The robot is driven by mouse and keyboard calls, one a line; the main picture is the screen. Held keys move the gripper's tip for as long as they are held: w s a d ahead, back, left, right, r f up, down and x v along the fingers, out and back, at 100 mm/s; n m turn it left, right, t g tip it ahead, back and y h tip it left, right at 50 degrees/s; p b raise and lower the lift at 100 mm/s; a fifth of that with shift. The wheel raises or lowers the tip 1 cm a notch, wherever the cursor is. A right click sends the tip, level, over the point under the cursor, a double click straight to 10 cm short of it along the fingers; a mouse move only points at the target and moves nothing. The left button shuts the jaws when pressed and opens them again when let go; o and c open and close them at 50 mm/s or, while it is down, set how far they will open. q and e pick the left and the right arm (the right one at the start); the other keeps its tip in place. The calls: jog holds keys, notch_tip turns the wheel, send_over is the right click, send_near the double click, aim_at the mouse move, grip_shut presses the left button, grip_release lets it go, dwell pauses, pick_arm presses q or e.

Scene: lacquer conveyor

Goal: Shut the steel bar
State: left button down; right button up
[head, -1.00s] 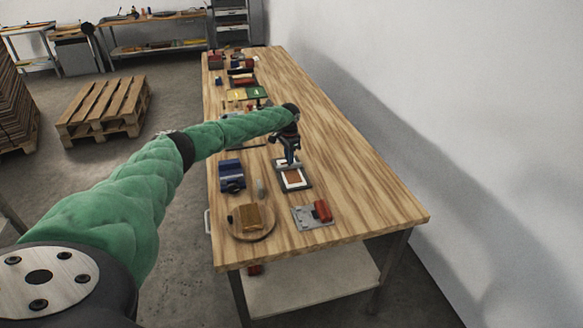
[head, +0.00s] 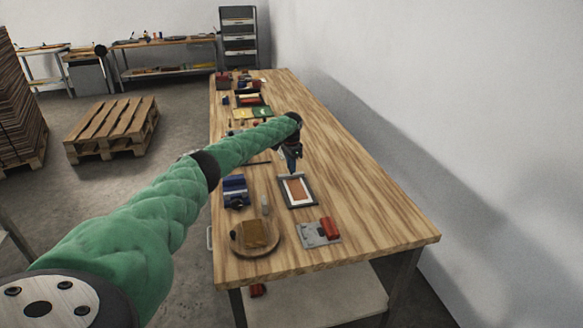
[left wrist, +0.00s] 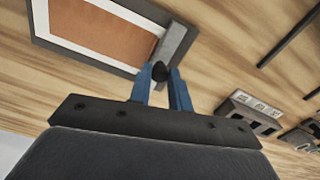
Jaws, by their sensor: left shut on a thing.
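A flat dark-framed piece (head: 315,203) with a white border and a brown panel lies on the wooden table. It also shows in the left wrist view (left wrist: 100,72). The grey steel bar (left wrist: 177,42) runs along one end of it, with a black knob (left wrist: 160,71) at the bar's near end. My left gripper (head: 292,171) is at the far end of the frame. In the left wrist view its blue fingers (left wrist: 160,84) are shut on the knob. I cannot tell how far the bar is tilted. My right gripper is out of view.
On the table stand a blue block-like device (head: 235,191), a round wooden board (head: 268,246) with a brown block, and a grey plate (head: 316,238) with a red part. More items lie at the far end. The table's right side is clear.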

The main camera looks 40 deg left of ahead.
pick_arm(q)
jog(key=shift+a+r, duration=0.2)
jog(key=c, duration=1.6)
grip_release()
jog(key=shift+w, duration=0.1)
jog(key=o, duration=0.3)
jog(key=shift+f, duration=0.2)
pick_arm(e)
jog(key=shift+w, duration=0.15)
pick_arm(q)
jog(key=shift+r, duration=0.5)
jog(key=shift+r+b, duration=1.25)
jog(key=shift+r, duration=2.15)
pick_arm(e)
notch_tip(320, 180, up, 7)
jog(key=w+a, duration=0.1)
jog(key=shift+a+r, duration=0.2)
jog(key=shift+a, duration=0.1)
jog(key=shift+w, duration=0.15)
